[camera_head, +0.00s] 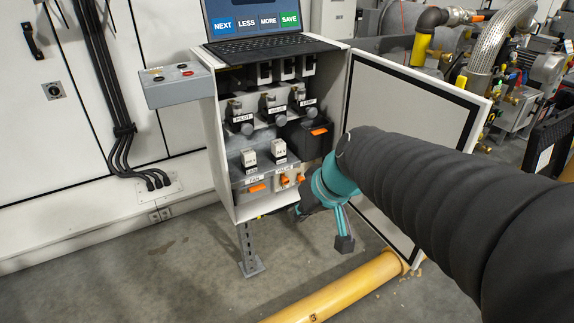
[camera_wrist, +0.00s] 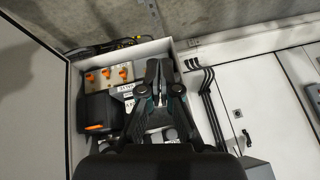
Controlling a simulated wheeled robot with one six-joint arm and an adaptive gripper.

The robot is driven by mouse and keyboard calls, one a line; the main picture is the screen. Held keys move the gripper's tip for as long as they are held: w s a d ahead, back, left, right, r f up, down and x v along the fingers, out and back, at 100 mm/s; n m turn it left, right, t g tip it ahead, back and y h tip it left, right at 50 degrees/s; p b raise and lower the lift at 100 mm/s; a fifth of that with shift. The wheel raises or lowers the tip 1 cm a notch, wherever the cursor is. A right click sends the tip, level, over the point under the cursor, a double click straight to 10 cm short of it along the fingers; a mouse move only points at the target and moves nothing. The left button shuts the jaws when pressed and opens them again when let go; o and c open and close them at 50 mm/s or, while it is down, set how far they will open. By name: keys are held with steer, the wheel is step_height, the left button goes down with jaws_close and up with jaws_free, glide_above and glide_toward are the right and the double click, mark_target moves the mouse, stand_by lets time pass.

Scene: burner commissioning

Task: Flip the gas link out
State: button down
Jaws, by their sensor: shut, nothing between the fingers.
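Three small orange links (camera_wrist: 107,73) sit in a row on a beige block in the wrist view. Orange parts of this block (camera_head: 285,180) also show low in the open cabinet in the head view. I cannot read which one is the gas link. My gripper (camera_wrist: 159,68) is shut and empty, its dark fingertips together beside the block, to its right in the wrist view and apart from the links. In the head view my gripper (camera_head: 298,212) is at the cabinet's lower front edge, and my arm hides part of the lower right.
The cabinet (camera_head: 226,150) has its door (camera_head: 415,100) open to the right. A black box (camera_head: 308,135) with an orange part sits above the block. Labelled knobs (camera_head: 275,112) and two white switches (camera_head: 279,150) are inside. A yellow pipe (camera_head: 340,288) lies on the floor.

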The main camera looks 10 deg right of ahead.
steer(key=w+d+f+t+y+p, duration=0.1)
steer(key=w+y+p, duration=0.1)
steer(key=w, duration=1.1)
steer(key=t+p, duration=0.2)
steer(key=p, duration=0.1)
glide_toward(285, 176)
steer(key=v, duration=0.4)
steer(key=shift+a, duration=0.15)
steer(key=shift+w, duration=0.1)
steer(key=x, duration=1)
